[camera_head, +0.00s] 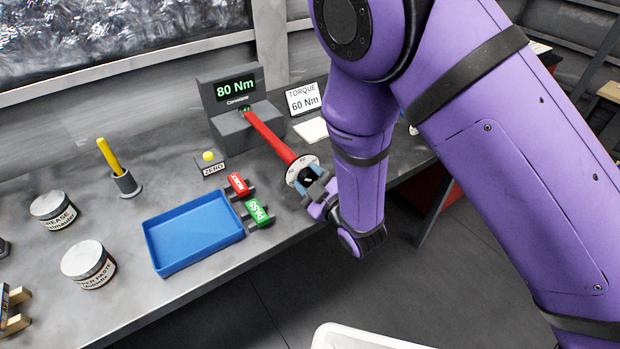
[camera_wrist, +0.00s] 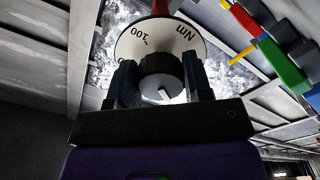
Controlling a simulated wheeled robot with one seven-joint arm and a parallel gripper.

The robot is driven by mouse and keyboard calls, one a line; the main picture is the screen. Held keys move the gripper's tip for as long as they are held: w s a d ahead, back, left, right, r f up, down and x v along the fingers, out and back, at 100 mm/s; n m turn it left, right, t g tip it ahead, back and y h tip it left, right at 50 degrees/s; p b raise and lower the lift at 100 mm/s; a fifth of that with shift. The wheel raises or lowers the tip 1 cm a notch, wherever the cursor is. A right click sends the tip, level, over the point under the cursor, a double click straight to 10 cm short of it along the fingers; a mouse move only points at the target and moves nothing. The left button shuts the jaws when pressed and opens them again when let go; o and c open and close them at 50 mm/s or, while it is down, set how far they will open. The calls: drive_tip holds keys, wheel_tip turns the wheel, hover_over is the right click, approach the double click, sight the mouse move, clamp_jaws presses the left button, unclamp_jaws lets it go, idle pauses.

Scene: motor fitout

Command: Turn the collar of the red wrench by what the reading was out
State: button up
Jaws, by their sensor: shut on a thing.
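The red wrench (camera_head: 268,136) sits with its far end in the grey tester (camera_head: 236,113), whose green display (camera_head: 236,88) reads 80 Nm. Its near end carries a white dial collar (camera_head: 299,167) with dark markings. In the wrist view the collar (camera_wrist: 158,40) shows "100" and "Nm". A card (camera_head: 303,98) behind reads TORQUE 60 Nm.
A yellow ZERO button (camera_head: 208,157), a yellow-handled tool in a holder (camera_head: 126,184) and two paste tins (camera_head: 89,264) stand left. Bare tabletop lies between them.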

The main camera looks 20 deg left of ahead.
drive_tip(key=shift+n, duration=0.6)
drive_tip(key=o, duration=0.9)
drive_tip(key=shift+d, duration=0.1)
drive_tip(key=v, duration=1)
drive_tip(key=shift+s+d, duration=0.2)
drive_tip(key=shift+s, duration=0.15)
